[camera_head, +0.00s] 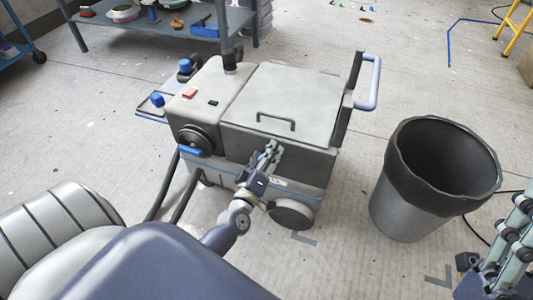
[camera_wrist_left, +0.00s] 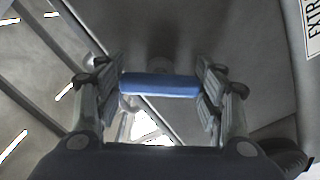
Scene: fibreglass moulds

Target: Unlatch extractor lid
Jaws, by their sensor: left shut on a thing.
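The extractor (camera_head: 262,110) is a grey wheeled box with a flat lid (camera_head: 285,100) on top. The lid lies closed and has a dark handle (camera_head: 276,121). My left gripper (camera_head: 272,150) is at the front face of the extractor, below the lid edge. In the left wrist view, a blue latch bar (camera_wrist_left: 160,84) lies crosswise between the fingers of this gripper, which is shut on it. In the head view the gripper hides the latch. My right gripper (camera_head: 512,232) is at the lower right, cut off by the picture edge, with nothing visible in it.
A grey bin (camera_head: 405,205) stands right of the extractor. A shelf table (camera_head: 160,27) is behind. The floor between extractor and bin is clear.

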